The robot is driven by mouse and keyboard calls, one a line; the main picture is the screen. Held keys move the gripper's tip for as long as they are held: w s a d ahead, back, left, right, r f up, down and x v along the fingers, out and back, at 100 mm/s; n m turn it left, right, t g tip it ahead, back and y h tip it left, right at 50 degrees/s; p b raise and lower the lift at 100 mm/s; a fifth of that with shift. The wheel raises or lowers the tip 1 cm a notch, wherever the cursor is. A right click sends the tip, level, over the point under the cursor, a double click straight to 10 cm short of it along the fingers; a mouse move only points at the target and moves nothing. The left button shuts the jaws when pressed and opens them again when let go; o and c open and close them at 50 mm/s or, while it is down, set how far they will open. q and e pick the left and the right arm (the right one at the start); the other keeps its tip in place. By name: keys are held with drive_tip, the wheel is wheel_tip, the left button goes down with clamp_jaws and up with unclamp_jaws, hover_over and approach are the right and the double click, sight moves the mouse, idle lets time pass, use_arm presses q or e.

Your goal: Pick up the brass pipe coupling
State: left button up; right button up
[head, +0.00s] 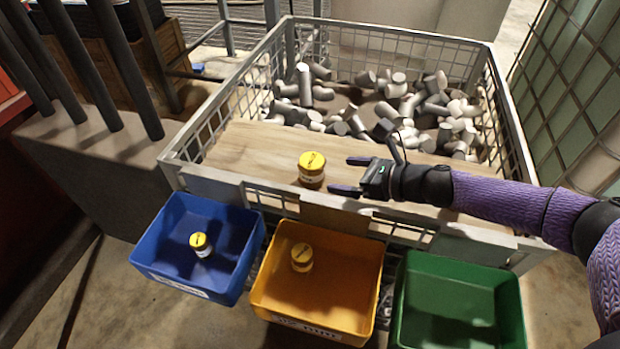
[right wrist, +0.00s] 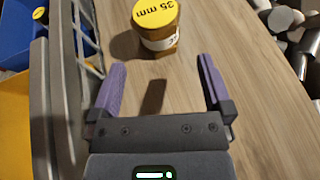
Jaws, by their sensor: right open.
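The brass pipe coupling (head: 312,168) stands upright on a wooden board (head: 250,145) at the front of the wire crate. It has a yellow top and a pale label around its side. In the right wrist view the coupling (right wrist: 157,26) shows "35 mm" on its yellow cap, ahead of the fingertips. My right gripper (head: 346,175) is open and empty just right of the coupling, its fingers pointing toward it. In the right wrist view the right gripper (right wrist: 161,75) has its two purple fingers apart, with bare board between them. My left gripper is not in view.
A blue bin (head: 168,225) and a yellow bin (head: 262,280) hang at the front, each holding one yellow-topped coupling. A green bin (head: 450,312) at right looks empty. Many grey pipe pieces (head: 420,105) fill the crate (head: 390,32) behind the board.

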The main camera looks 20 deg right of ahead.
sight(323, 174)
drive_tip(key=b+x, duration=0.1)
drive_tip(key=x, duration=0.1)
drive_tip(key=b+x, duration=0.1)
drive_tip(key=x, duration=0.2)
drive_tip(key=b+x, duration=0.1)
drive_tip(key=x, duration=0.1)
drive_tip(key=shift+w+a+f, duration=0.1)
drive_tip(key=shift+a+f, duration=0.1)
drive_tip(key=shift+f, duration=0.3)
drive_tip(key=shift+r, duration=0.15)
clamp_jaws()
